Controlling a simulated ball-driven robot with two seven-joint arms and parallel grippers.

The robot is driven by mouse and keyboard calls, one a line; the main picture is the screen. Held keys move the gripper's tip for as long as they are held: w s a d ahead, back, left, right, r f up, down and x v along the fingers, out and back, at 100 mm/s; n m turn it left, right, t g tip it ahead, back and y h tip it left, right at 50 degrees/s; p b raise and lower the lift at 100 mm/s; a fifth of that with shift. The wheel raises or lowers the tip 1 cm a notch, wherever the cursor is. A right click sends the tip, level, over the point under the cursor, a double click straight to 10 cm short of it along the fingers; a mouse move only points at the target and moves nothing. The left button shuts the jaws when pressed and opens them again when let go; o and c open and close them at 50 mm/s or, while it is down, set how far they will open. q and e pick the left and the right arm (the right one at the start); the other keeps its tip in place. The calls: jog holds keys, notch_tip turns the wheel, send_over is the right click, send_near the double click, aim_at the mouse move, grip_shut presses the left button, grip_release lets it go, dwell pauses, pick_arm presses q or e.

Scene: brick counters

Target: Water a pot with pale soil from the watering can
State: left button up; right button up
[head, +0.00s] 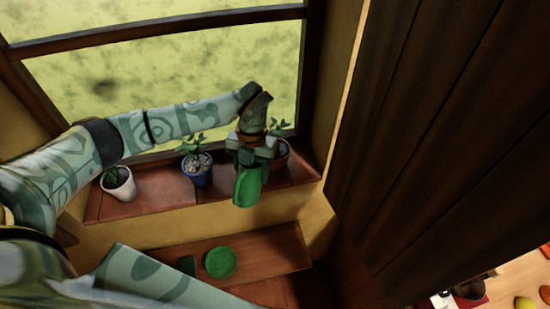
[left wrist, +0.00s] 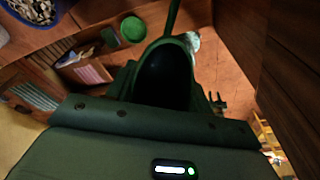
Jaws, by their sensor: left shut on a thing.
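My left gripper (head: 250,152) is shut on the green watering can (head: 248,186) and holds it in front of the windowsill. In the left wrist view the can (left wrist: 165,75) shows its dark opening, with a thin spout rising from it. A blue pot (head: 198,178) with pale, pebbly soil and a small plant stands on the sill just left of the gripper. Part of it shows at the top left of the left wrist view (left wrist: 30,22). A white pot (head: 119,188) stands further left. My right gripper is not seen.
The tiled windowsill (head: 160,188) runs below a wooden-framed window (head: 150,32). A wooden shelf (head: 270,250) below it holds a green round dish (head: 220,262) and a small green piece (head: 187,265).

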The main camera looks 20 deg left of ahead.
pick_arm(q)
jog(key=shift+s+f+t+b, duration=0.25)
jog(key=shift+f+t+b, duration=0.2)
jog(key=shift+f+t, duration=0.35)
jog(key=shift+s+f+t+b, duration=0.1)
jog(key=shift+f+t+b, duration=0.75)
jog(key=shift+f, duration=0.3)
jog(key=f+t+b, duration=0.1)
jog(key=b, duration=0.1)
jog(key=shift+f+b, duration=0.35)
jog(key=shift+f, duration=0.05)
jog(key=shift+r, duration=0.1)
